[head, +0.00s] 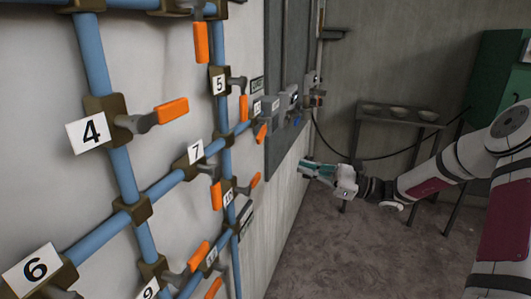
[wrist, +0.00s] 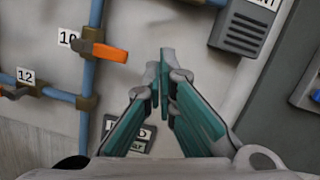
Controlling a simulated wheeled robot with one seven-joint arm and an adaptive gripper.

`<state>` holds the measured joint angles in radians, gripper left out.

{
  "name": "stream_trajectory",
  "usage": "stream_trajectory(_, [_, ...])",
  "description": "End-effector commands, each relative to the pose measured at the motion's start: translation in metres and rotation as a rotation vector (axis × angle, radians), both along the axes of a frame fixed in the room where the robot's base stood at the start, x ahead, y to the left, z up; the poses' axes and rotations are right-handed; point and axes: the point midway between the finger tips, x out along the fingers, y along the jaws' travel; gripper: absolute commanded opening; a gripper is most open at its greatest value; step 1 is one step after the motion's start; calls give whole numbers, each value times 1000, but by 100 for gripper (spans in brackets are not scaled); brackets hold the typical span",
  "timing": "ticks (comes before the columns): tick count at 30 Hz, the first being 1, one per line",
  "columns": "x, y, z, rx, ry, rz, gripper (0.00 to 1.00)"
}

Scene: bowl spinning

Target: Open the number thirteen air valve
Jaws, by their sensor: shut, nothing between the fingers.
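My gripper (head: 303,169) is in the middle right of the head view, apart from the wall and the pipes. In the wrist view its fingertips (wrist: 160,70) are together with nothing between them. I cannot read a number thirteen on any label. The wrist view shows an orange-handled valve (wrist: 108,52) labelled 10, left of my fingertips and apart from them, and a label 12 (wrist: 25,76) farther left. In the head view, valve 10's label (head: 228,197) is among the lower pipes, and a small label (head: 257,108) farther along is too small to read.
Blue pipes (head: 92,55) with several orange-handled valves run along the left wall. A grey vented box (wrist: 244,28) is at the upper right of the wrist view. A table with bowls (head: 398,120) stands at the back. The floor (head: 350,255) below my arm is clear.

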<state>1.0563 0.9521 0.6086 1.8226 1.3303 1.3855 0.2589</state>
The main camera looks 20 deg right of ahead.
Motion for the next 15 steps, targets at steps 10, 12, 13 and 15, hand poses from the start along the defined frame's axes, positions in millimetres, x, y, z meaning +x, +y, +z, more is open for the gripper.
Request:
stream_trajectory(10, [2,11,-1,-44,-114,-18,0])
stream_trajectory(12, [7,21,1,-44,-114,-16,0])
stream_trajectory(13, [10,25,3,-44,-114,-16,0])
stream_trajectory(15, [17,37,6,-43,-113,-16,0])
